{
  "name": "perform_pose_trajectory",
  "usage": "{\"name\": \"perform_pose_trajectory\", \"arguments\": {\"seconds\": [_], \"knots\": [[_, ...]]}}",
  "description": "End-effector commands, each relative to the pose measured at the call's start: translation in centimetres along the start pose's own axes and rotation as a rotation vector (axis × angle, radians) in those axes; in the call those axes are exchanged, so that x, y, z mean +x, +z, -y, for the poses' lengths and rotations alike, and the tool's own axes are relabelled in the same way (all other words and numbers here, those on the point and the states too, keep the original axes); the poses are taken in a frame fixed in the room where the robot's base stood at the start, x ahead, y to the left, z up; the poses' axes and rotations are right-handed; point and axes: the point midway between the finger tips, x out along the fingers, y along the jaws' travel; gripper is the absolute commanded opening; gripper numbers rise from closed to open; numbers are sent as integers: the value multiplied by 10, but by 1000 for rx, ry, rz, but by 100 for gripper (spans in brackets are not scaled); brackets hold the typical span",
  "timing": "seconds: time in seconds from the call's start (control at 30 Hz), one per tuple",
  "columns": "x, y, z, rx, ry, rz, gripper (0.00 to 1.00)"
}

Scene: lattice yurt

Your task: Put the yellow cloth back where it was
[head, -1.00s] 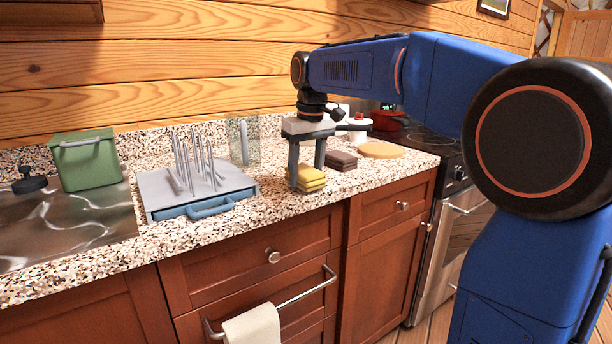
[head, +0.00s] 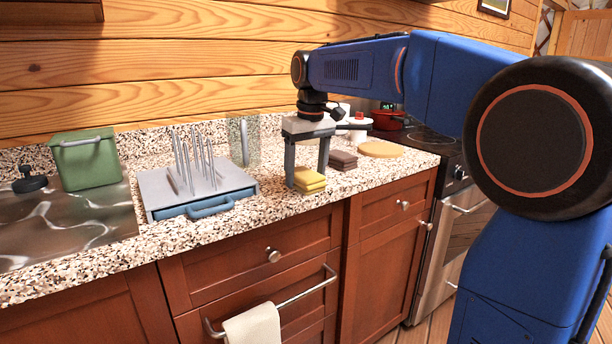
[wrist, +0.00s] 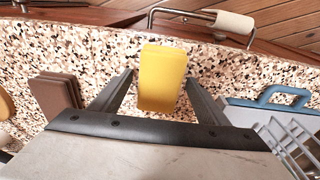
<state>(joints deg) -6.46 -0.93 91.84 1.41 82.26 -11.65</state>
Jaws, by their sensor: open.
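The yellow cloth (head: 308,181) is a small folded stack lying on the speckled counter (head: 262,216), near its front edge. In the wrist view the yellow cloth (wrist: 162,78) sits between the two fingers, with a gap on each side. My gripper (head: 307,176) is open and points down over the cloth. In the wrist view my gripper (wrist: 160,88) has a finger on either side of the cloth, not touching it. A brown folded cloth (head: 343,160) lies just right of the gripper; it also shows in the wrist view (wrist: 56,96).
A grey dish rack (head: 195,186) with a blue handle stands to the left. A round wooden board (head: 381,149), white canister (head: 359,128) and red pot (head: 387,119) are to the right. A green bin (head: 87,160) stands by the sink. A white towel (head: 253,326) hangs below.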

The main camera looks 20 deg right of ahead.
Motion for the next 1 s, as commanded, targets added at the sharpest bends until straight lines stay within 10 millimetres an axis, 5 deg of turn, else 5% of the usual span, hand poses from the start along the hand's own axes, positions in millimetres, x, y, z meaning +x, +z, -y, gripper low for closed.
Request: {"name": "perform_pose_trajectory", "arguments": {"seconds": [0.5,1.0], "knots": [[-92,0,0,0,0,-2,69],[-112,2,0,2,1,-1,69]]}}
